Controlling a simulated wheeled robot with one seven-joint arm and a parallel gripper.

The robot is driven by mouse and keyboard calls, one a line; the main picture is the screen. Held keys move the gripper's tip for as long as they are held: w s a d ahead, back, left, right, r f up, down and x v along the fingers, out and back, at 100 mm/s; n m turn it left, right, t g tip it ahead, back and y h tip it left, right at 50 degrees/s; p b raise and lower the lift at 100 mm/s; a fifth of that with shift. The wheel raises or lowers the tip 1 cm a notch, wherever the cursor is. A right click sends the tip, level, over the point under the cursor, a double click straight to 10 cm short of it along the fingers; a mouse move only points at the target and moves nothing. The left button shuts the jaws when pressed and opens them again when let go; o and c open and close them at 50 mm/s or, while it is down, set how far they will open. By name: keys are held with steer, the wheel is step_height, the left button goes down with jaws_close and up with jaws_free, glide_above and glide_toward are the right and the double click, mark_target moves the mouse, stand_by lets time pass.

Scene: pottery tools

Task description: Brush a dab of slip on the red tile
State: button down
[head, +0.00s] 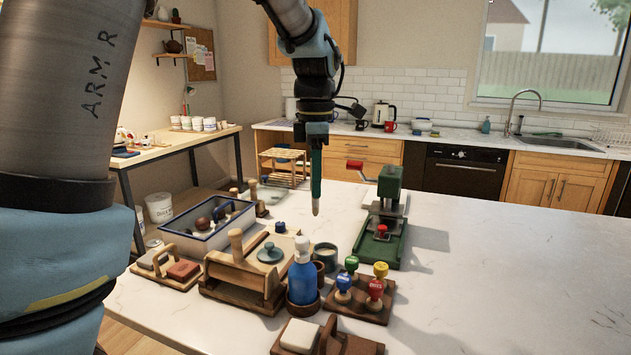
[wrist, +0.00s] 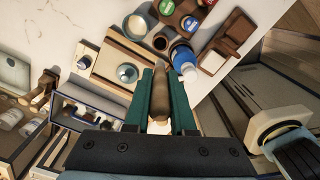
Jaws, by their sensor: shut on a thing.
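My gripper (head: 316,188) is shut on a brush (head: 316,209), held upright above the counter with its pale tip pointing down. In the wrist view the brush (wrist: 160,97) lies between the green fingers. A reddish-brown tile (head: 183,270), apparently the red tile, lies on a small wooden board at the left, beside a pale tile (head: 152,258). A teal cup (head: 326,250) with pale contents, perhaps the slip, stands below my gripper; it also shows in the wrist view (wrist: 135,27). The brush tip is clear of both.
A blue bottle (head: 302,281) and a rack of several coloured stamps (head: 359,303) stand near the cup. A green press (head: 385,240) stands right of the brush. The counter's right side is clear.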

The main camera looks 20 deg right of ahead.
steer(key=w+d+f+m+b, duration=0.1)
steer(key=f+m+b, duration=0.1)
steer(key=f, duration=0.3)
steer(key=w+d+f+m+b, duration=0.2)
steer(key=f+m, duration=0.2)
steer(key=f, duration=0.1)
steer(key=w+d+f+m+b, duration=0.1)
steer(key=w+f+m+b, duration=0.1)
steer(key=f, duration=0.3)
steer(key=shift+d+f+m+b, duration=0.2)
steer(key=shift+d+m+b, duration=0.15)
steer(key=shift+m+b, duration=0.2)
step_height(320, 180, up, 7)
steer(key=p, duration=0.6)
stand_by(0.4)
